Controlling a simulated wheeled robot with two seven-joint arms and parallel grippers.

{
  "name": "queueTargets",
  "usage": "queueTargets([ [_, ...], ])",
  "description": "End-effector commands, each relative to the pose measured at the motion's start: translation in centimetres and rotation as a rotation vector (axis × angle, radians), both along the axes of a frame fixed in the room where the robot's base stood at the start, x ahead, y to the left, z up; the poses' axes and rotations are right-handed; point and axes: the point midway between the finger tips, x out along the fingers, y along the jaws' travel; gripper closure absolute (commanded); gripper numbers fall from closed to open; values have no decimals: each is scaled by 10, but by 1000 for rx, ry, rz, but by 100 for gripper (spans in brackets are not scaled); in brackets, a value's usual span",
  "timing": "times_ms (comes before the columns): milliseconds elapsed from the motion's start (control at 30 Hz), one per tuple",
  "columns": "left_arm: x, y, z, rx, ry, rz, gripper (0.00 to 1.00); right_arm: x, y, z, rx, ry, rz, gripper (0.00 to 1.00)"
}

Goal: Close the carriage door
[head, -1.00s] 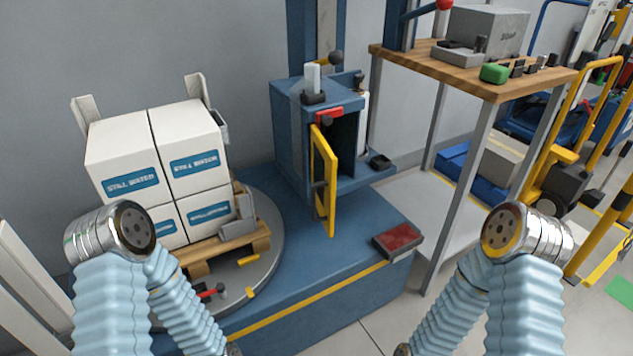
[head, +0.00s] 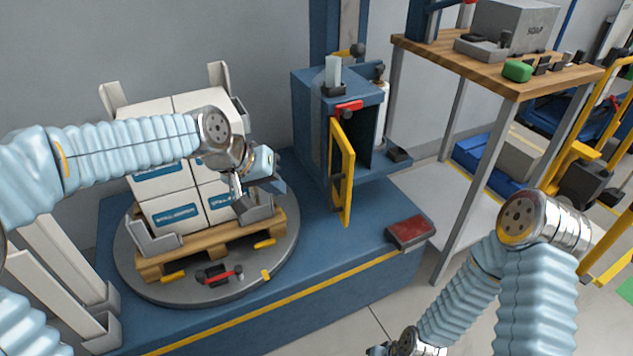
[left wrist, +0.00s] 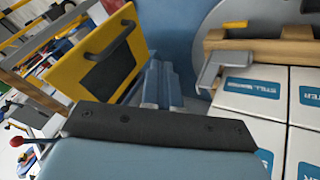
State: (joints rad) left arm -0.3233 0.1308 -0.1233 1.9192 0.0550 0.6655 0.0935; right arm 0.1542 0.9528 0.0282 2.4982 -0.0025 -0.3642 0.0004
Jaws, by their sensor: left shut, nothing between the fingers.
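The carriage (head: 312,120) is a blue box on the mast, its front opening showing dark inside. Its yellow-framed door (head: 347,190) stands swung open, toward me and seen at a steep angle. In the left wrist view the door (left wrist: 92,72) shows its yellow face with a black bar handle (left wrist: 110,42). My left gripper (head: 277,186) is shut and empty, left of the door and apart from it, in front of the stacked boxes. The left gripper's fingers also show in the left wrist view (left wrist: 161,82).
White water boxes (head: 175,212) stand on a pallet (head: 205,245) on a round turntable (head: 205,288), close to my left arm. A red-topped pedal (head: 410,232) lies at the blue platform's right edge. A wooden-topped bench (head: 490,72) stands at right.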

Motion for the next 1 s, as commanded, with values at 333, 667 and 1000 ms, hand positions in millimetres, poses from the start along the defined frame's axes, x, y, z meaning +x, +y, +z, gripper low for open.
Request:
queueTargets([
  [333,0,-7,24,-19,-22,-16,100,0,1,1,1,0,1,68],
  [667,29,-38,-33,-19,-20,-15,100,0,1,0,1,1,0,68],
  [1000,35,-77,-37,-19,-25,-15,100,0,1,9,1,1,3,68],
])
